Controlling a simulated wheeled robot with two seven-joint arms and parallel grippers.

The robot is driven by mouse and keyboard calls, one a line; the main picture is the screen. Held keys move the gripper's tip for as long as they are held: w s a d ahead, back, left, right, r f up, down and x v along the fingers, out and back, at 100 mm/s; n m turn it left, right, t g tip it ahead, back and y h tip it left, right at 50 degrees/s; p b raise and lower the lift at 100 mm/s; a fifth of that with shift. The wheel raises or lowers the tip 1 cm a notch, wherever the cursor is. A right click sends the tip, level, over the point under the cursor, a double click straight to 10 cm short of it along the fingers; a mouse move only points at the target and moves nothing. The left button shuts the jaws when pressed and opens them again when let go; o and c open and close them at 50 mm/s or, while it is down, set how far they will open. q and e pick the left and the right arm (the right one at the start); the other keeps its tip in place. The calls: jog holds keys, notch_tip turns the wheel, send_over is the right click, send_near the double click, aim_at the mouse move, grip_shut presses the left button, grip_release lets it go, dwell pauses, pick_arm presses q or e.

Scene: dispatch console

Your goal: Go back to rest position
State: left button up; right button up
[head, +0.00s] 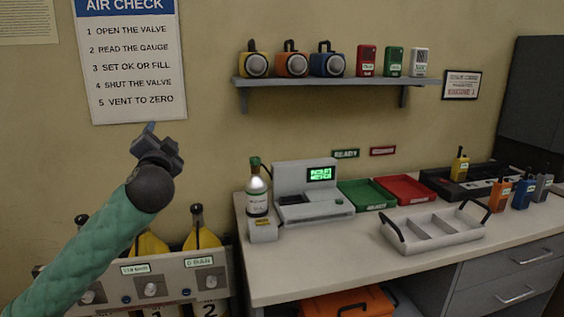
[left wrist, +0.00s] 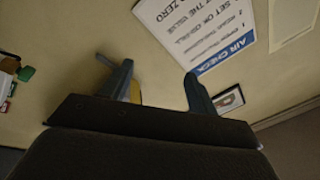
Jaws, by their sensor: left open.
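My left gripper (head: 154,140) is raised in front of the wall, just below the AIR CHECK sign (head: 128,62) in the head view. Its arm comes up from the lower left. In the left wrist view the two fingers of my left gripper (left wrist: 158,85) stand apart with nothing held between them. The sign also shows in the left wrist view (left wrist: 205,30), turned nearly upside down. My right gripper is in neither view.
Below my left arm is a grey panel (head: 175,287) with knobs and yellow cylinders (head: 201,238). To the right, a desk (head: 300,262) bears a bottle (head: 257,192), a console, green and red trays, a white divided tray (head: 430,237) and radios. A shelf (head: 335,81) hangs above.

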pick_arm(q)
jog(key=s+d+f+n+g+h+p, duration=0.1)
jog(key=s+d+f+g+h, duration=0.3)
jog(key=f, duration=0.7)
jog(key=s+d+f+n+g+y+p, duration=0.1)
jog(key=s+d+f+g+p, duration=0.15)
jog(key=s+f, duration=0.6)
jog(key=s+d+f+n+g+h, duration=0.1)
jog(key=s+d+f+g+h, duration=0.2)
jog(key=f, duration=1.1)
jog(key=s+d+f+g+p, duration=0.1)
jog(key=s+f+g, duration=0.1)
jog(key=s+f, duration=0.5)
jog(key=s+d+f+n+g+p, duration=0.1)
jog(key=s+d+f+g+p, duration=0.1)
jog(key=s+f, duration=0.5)
jog(key=s+d+f+n+g+p, duration=0.1)
jog(key=s+f+g, duration=0.3)
jog(key=s, duration=1.2)
notch_tip(320, 180, down, 3)
jog(key=shift+s+d+h, duration=0.35)
jog(key=shift+d+h, duration=0.05)
jog(key=shift+d, duration=0.3)
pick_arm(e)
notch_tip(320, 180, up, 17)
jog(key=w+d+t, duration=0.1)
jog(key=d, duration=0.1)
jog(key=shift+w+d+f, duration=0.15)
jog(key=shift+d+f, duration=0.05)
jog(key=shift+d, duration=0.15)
